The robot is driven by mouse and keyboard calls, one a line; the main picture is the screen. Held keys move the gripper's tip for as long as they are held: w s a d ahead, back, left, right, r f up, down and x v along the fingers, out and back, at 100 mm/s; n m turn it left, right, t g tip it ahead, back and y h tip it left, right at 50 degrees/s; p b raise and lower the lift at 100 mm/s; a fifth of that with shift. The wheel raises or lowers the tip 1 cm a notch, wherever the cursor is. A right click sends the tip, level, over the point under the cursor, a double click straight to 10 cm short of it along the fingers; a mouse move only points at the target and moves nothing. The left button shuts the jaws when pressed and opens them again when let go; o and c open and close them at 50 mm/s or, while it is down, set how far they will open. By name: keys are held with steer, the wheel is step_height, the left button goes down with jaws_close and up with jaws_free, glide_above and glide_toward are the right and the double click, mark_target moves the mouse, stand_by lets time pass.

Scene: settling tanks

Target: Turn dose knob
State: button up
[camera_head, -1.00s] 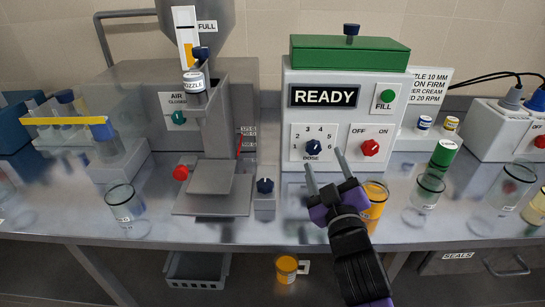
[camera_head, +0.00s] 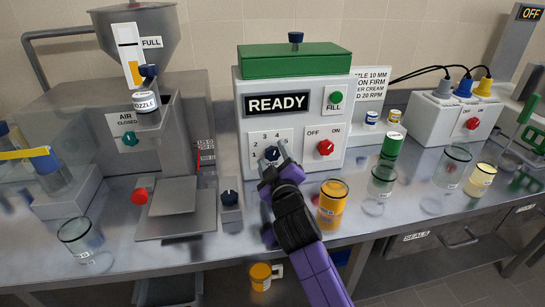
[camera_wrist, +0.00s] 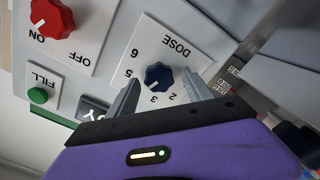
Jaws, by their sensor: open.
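The dose knob (camera_wrist: 158,76) is dark blue with a lobed grip, on a white DOSE plate (camera_wrist: 178,62) with printed numbers. In the wrist view it sits between my gripper's two open fingers (camera_wrist: 159,80), with no clear contact. The number it points at cannot be read surely. In the head view the dose knob (camera_head: 271,154) is partly hidden by my gripper (camera_head: 273,168), which is right in front of it. The knob is on the grey dosing box (camera_head: 244,105), whose display (camera_head: 277,104) reads READY.
A red OFF/ON knob (camera_head: 325,147) and green FILL button (camera_head: 337,97) are on the same panel. An orange jar (camera_head: 332,205) and clear glass jars (camera_head: 382,183) stand to the right.

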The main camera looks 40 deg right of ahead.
jaws_close()
steer(key=shift+f, duration=0.1)
stand_by(0.3)
steer(key=m+b, duration=0.2)
steer(key=shift+m, duration=0.4)
steer(key=shift+m+b, duration=1.65)
steer(key=shift+m, duration=0.85)
steer(key=shift+d, duration=0.1)
jaws_free()
